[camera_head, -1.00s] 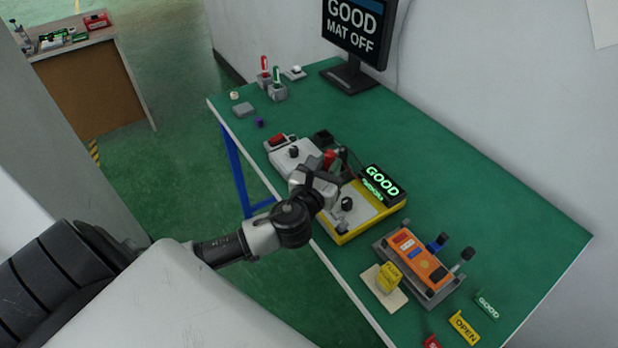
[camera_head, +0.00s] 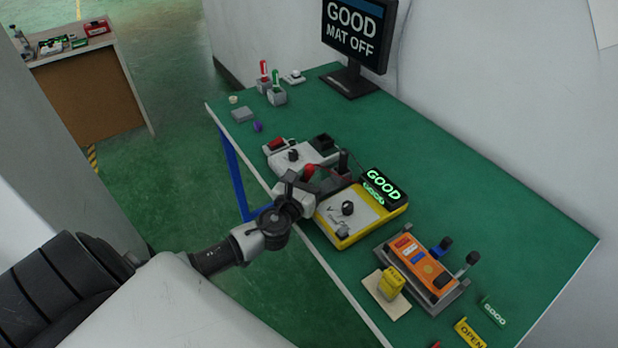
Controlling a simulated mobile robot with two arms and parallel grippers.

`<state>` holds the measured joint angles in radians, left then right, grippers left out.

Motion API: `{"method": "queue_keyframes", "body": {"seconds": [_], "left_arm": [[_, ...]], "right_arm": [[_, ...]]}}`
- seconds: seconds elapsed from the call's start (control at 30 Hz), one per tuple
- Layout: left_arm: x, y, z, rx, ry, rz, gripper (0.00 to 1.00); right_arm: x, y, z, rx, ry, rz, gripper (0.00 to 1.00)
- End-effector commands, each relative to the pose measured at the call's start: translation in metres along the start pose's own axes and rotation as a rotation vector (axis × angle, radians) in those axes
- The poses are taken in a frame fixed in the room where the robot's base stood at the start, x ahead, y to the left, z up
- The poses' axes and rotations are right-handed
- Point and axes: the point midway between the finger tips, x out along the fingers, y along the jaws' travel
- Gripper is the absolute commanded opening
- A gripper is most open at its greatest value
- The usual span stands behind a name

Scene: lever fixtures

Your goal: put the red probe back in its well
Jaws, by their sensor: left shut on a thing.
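My left gripper (camera_head: 312,182) is shut on the red probe, whose red end (camera_head: 309,171) shows above the fingers. The gripper hides the rest of the probe. A dark upright probe handle (camera_head: 343,161) stands just right of the gripper. A black square holder (camera_head: 322,142) behind the gripper looks empty; I cannot tell if it is the red probe's well. My right gripper is not in view.
The grey-white unit (camera_head: 291,155) with a red switch is beyond the gripper. A lit GOOD display (camera_head: 381,187) stands behind the tester. An orange lever fixture (camera_head: 421,263) and yellow block (camera_head: 391,282) are nearer. The green table's (camera_head: 480,190) right side is clear.

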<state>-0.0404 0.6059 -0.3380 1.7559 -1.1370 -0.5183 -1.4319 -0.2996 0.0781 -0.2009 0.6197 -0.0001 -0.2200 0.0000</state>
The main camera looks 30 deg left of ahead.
Motion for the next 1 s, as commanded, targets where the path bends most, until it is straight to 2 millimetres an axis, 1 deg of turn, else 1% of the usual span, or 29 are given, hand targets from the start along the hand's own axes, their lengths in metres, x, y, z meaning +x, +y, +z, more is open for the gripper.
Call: {"method": "queue_keyframes", "body": {"seconds": [0.1, 0.13, 0.2, 0.3, 0.53, 0.67, 0.77, 1.0], "left_arm": [[0.0, 0.0, -0.004, 0.0, 0.0, 0.0, 0.0], [0.0, 0.0, -0.004, 0.0, 0.0, 0.0, 0.24], [0.0, 0.0, -0.003, 0.0, 0.0, 0.0, 0.34], [0.0, 0.0, -0.003, 0.0, 0.0, 0.0, 0.48], [0.0, 0.0, -0.002, 0.0, 0.0, 0.0, 0.48], [-0.002, 0.0, 0.001, 0.001, 0.0, 0.0, 0.48], [-0.016, 0.0, -0.002, 0.001, 0.003, 0.0, 0.48], [-0.066, -0.001, -0.002, 0.0, 0.003, -0.002, 0.48]], "right_arm": [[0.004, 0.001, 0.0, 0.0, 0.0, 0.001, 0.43], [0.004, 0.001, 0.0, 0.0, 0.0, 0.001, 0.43], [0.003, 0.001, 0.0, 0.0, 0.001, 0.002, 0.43], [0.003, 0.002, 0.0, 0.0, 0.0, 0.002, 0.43], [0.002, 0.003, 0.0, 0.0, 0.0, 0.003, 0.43], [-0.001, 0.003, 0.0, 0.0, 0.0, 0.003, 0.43], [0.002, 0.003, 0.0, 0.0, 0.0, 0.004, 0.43], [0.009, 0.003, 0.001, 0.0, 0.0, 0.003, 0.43]]}}
